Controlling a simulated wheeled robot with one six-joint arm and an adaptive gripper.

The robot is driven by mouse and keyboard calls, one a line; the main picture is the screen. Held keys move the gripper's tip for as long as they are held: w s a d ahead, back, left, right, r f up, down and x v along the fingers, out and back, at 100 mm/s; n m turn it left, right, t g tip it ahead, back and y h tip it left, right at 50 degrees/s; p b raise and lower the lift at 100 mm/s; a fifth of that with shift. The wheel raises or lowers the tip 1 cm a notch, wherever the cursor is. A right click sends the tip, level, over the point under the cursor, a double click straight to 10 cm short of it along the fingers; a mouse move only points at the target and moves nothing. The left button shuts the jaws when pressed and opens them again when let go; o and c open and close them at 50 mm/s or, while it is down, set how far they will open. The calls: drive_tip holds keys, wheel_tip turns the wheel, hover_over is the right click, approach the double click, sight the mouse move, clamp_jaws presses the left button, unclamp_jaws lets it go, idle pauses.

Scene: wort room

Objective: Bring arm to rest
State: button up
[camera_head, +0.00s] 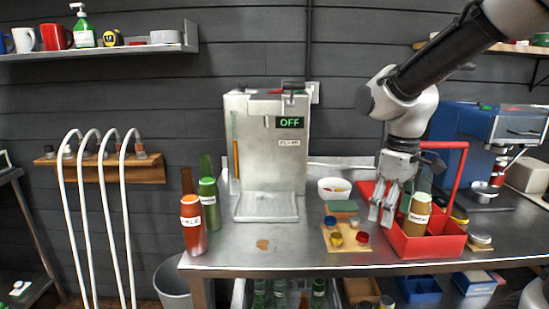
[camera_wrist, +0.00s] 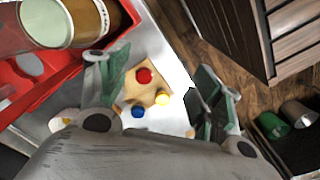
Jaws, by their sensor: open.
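My arm reaches in from the upper right in the head view, with its gripper (camera_head: 385,210) pointing down at the left edge of a red carrier (camera_head: 432,246). The gripper also shows in the wrist view (camera_wrist: 160,90), its two fingers spread apart with nothing between them. A brown labelled bottle (camera_head: 417,214) stands in the carrier, just right of the fingers. In the wrist view, the carrier (camera_wrist: 35,95) and a bottle lie to the upper left, beside the left finger.
A wooden board (camera_head: 345,246) with red, yellow and blue caps lies left of the gripper. A white bowl (camera_head: 334,187), a filler machine marked OFF (camera_head: 268,150), an orange bottle (camera_head: 193,225) and a green bottle (camera_head: 209,205) stand further left. A blue machine (camera_head: 490,130) stands at right.

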drive_tip(key=s+d+r+m+t, duration=0.2)
drive_tip(key=s+d+r+m, duration=0.1)
drive_tip(key=s+d+m, duration=0.1)
drive_tip(key=s+d+r+m+t, duration=0.2)
drive_tip(key=s+d+r+m, duration=0.1)
drive_tip(key=s+d, duration=0.3)
drive_tip(key=shift+s+d+r+m, duration=0.25)
drive_tip(key=shift+s+m, duration=0.15)
drive_tip(key=shift+s, duration=0.8)
drive_tip(key=shift+o, duration=0.3)
